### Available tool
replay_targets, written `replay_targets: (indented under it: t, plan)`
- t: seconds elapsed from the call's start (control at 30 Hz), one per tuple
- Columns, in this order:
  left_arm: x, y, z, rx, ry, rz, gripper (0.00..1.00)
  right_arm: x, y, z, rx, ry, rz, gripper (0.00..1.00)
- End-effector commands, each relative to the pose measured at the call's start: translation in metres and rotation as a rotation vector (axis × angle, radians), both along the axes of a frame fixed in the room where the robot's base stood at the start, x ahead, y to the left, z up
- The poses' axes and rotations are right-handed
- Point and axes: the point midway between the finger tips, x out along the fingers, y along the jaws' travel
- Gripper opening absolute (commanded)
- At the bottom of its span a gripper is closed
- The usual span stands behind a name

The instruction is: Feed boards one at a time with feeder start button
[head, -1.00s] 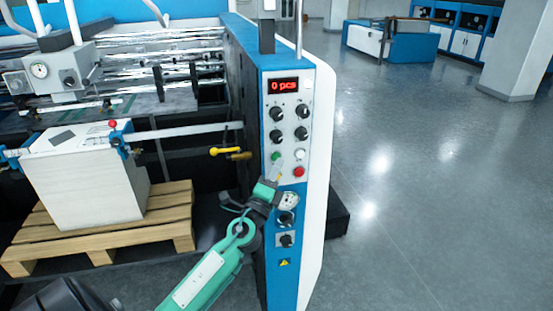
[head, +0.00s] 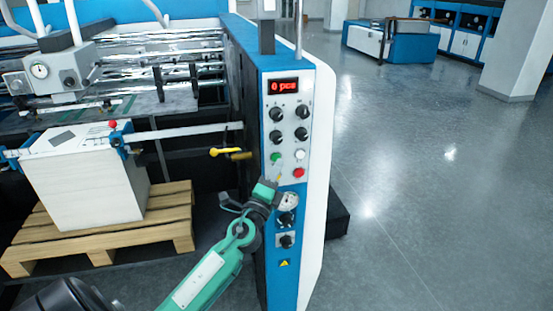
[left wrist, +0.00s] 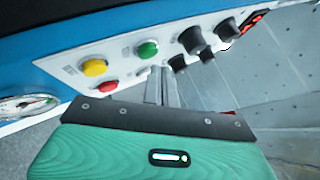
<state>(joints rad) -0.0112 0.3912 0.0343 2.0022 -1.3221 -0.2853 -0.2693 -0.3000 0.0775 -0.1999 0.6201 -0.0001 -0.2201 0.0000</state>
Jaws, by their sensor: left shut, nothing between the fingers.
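The control panel (head: 290,130) shows a red display (head: 283,86) reading "0 pcs". On it are a green button (head: 276,156), a white button (head: 300,155) and a red button (head: 299,173). The left wrist view shows the green button (left wrist: 147,49), a yellow button (left wrist: 95,67) and the red button (left wrist: 107,87); labels are unreadable. My left gripper (head: 279,171) is shut and empty, fingers pointing at the panel just below the green button; I cannot tell whether they touch it. A stack of white boards (head: 85,185) sits on a pallet (head: 160,208). My right gripper is not in view.
Black knobs (head: 276,114) sit above the buttons, with a gauge (head: 289,199) and more knobs below. A yellow-handled lever (head: 224,152) sticks out left of the panel. The machine's rollers (head: 150,60) lie behind the boards. The floor right of the panel is open.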

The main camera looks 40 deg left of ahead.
Motion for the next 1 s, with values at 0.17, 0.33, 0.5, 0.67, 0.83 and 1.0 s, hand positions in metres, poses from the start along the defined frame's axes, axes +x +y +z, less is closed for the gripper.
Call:
replay_targets:
  t: [0.17,0.33,0.5,0.67,0.83,1.0]
  plan:
    - [0.0,0.0,0.0,0.0,0.0,0.0,0.0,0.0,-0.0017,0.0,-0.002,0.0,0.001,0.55]
    - [0.0,0.0,0.0,0.0,0.0,0.0,0.0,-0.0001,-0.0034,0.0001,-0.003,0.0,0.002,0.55]
    - [0.0,0.0,0.0,0.0,0.0,0.0,0.0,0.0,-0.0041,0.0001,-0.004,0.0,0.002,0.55]
    - [0.0,0.0,0.0,0.0,0.0,0.0,0.0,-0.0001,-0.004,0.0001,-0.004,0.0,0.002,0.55]
    - [0.001,0.0012,-0.0002,0.0,0.0,0.0,0.0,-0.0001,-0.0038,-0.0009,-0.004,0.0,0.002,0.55]
    - [0.0049,0.0054,-0.0005,0.0,0.0,0.0,0.0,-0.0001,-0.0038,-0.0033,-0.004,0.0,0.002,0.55]
